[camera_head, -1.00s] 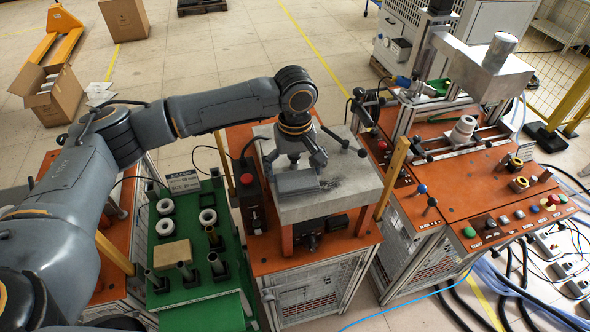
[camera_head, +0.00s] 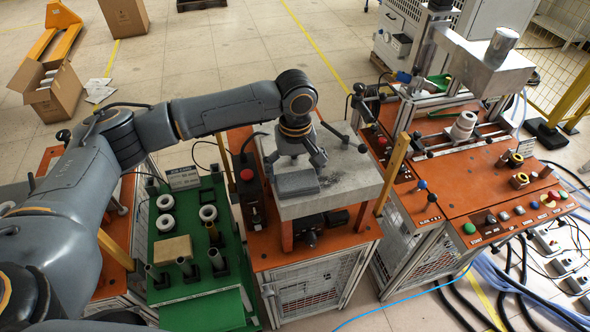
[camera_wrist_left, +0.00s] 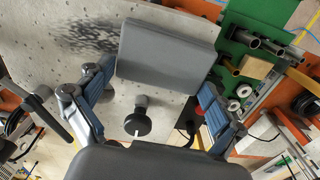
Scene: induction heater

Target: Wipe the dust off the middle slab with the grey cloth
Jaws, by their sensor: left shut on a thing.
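The grey cloth (camera_head: 297,184) looks like a flat, thick pad on the pale middle slab (camera_head: 352,185). My left gripper (camera_head: 296,166) is above the slab, shut on the cloth, with its fingers at the cloth's sides. In the left wrist view the cloth (camera_wrist_left: 167,52) is in front of the gripper (camera_wrist_left: 152,95), over the slab (camera_wrist_left: 40,40). A dark dust patch (camera_head: 331,180) lies just right of the cloth. The dust (camera_wrist_left: 88,36) also shows left of the cloth in the wrist view. My right gripper is not in view.
A black knobbed handle (camera_head: 362,149) is at the slab's right edge. A wooden post (camera_head: 392,172) stands right of it. A red button box (camera_head: 248,195) stands left. A green table (camera_head: 172,280) with rings and tubes is farther left. A press machine (camera_head: 470,70) stands right.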

